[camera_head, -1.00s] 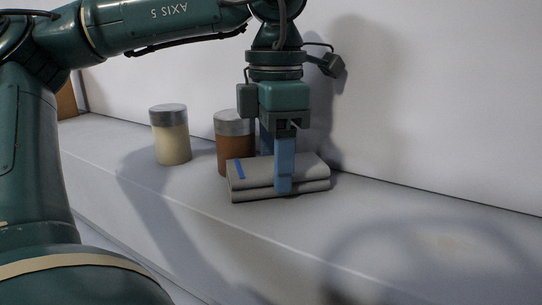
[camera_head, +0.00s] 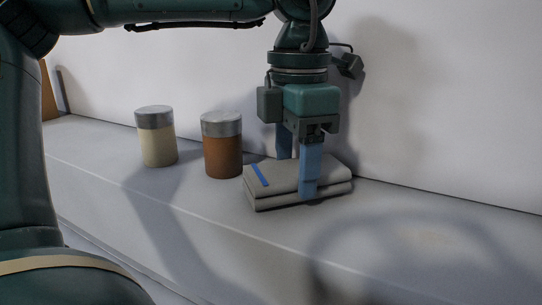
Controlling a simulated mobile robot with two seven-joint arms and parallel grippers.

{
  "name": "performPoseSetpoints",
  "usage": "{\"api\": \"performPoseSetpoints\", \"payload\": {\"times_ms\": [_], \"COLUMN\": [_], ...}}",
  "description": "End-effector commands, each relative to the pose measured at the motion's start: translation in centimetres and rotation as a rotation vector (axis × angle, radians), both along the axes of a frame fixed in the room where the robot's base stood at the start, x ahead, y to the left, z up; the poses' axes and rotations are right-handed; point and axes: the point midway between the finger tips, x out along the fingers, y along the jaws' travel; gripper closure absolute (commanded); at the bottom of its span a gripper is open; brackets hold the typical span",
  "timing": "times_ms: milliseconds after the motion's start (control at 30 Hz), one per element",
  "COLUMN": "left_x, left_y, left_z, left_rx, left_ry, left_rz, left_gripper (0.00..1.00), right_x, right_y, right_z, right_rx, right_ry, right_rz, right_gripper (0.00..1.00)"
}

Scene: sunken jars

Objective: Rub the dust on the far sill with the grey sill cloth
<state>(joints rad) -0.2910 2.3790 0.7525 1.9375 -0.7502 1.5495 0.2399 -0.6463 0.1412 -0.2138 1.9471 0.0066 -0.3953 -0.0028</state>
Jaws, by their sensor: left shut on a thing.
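The grey sill cloth (camera_head: 275,182), a folded pad with a blue stripe at its left end, is on the pale sill (camera_head: 215,215). My left gripper (camera_head: 297,172) points down with its blue fingers shut on the cloth, one on the near side and one on the far side. The cloth looks flat on or just over the sill; I cannot tell which. A faint tan dust patch (camera_head: 430,237) lies on the sill to the right, apart from the cloth. My right gripper is out of view.
A jar with cream contents (camera_head: 158,145) and one with brown contents (camera_head: 222,155), both grey-lidded, stand left of the cloth; the brown one is close to it. A white wall (camera_head: 440,110) rises behind the sill. The sill right of the cloth is clear, under shadows.

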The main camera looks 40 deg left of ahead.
Motion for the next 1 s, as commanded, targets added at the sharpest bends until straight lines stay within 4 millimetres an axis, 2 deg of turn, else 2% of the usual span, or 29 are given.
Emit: {"api": "performPoseSetpoints", "payload": {"times_ms": [33,367,633,1000], "left_x": [0.5,0.9,1.4,1.8], "left_y": [-0.4,-1.8,-4.0,-5.7], "left_z": [-0.3,-0.3,-0.1,-0.1], "left_rx": [0.000,-0.002,0.000,-0.004], "left_ry": [-0.001,-0.002,-0.001,-0.001], "left_rz": [0.002,0.004,0.003,0.001], "left_gripper": [0.60,0.60,0.60,0.60], "right_x": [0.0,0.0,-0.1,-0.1], "right_y": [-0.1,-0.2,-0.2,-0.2], "right_z": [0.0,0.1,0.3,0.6], "right_rx": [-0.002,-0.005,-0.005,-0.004], "right_ry": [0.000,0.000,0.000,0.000], "right_rz": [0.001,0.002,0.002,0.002], "right_gripper": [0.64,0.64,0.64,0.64]}}
